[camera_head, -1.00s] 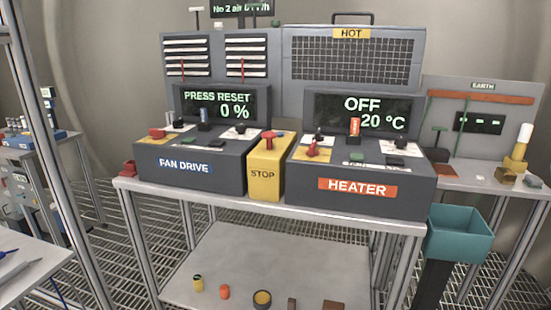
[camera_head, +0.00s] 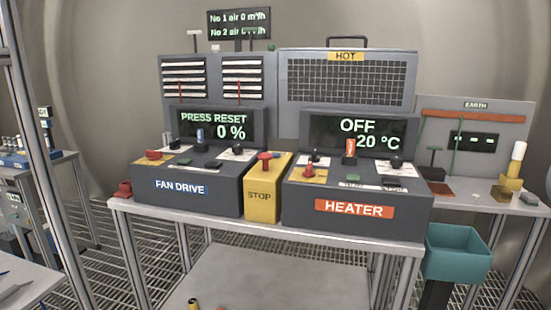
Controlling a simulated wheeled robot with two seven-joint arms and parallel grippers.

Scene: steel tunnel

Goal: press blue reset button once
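The fan drive console (camera_head: 186,206) stands on the left of the bench, with "PRESS RESET" and "0 %" on its display (camera_head: 216,125). A red knob (camera_head: 153,155) on a yellow plate, a dark control (camera_head: 168,138) and a black knob (camera_head: 237,149) share the console top. Neither of my grippers is in view.
A yellow STOP box (camera_head: 261,197) with a red button stands between the fan drive and the heater console (camera_head: 356,208), whose display reads "OFF" and "20 °C". A teal bin (camera_head: 457,254) is at lower right. An earth bench (camera_head: 474,188) stands behind it.

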